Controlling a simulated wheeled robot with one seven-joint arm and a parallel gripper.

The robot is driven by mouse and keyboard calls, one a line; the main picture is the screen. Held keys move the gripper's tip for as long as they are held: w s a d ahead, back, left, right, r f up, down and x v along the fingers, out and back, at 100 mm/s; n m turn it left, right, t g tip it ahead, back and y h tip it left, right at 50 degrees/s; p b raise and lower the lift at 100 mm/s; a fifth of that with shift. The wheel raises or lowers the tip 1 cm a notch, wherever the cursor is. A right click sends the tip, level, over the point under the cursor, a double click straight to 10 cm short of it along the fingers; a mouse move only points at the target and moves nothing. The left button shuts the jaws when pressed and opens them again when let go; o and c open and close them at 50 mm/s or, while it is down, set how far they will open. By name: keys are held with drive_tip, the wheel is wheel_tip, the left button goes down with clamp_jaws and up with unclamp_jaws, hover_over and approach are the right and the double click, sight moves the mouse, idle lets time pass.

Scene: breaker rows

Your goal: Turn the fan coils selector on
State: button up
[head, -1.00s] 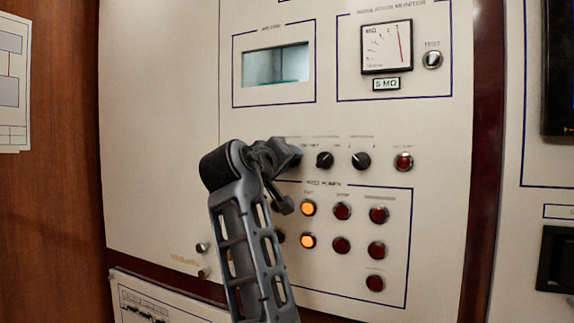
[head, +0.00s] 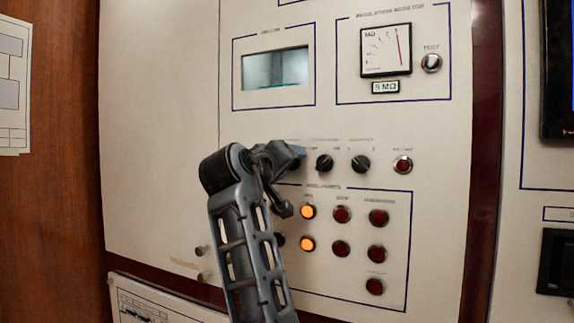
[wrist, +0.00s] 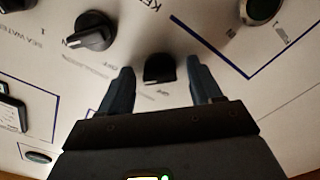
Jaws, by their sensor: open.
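My gripper (head: 286,158) is at the control panel (head: 160,120), at the left end of a row of black selector knobs. In the wrist view my gripper (wrist: 160,66) is open, with one finger on each side of a black knob (wrist: 159,70). Gaps show between the knob and both fingers. "OFF" is printed near this knob. No fan coils label can be read, so I cannot tell whether this is the fan coils selector. In the head view my gripper hides this part of the row. Two other black knobs, one nearer (head: 324,163) and one farther right (head: 361,163), are in plain sight.
Another knob (wrist: 92,30) is close to the left finger in the wrist view. Lit orange buttons (head: 308,212) and dark red buttons (head: 342,214) are below the row. A display (head: 276,68) and a gauge (head: 386,48) are above. The panel's left part is bare.

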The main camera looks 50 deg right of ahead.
drive_tip(key=b+v, duration=0.1)
drive_tip(key=v, duration=0.6)
drive_tip(key=shift+a, duration=0.35)
drive_tip(key=shift+s, duration=0.1)
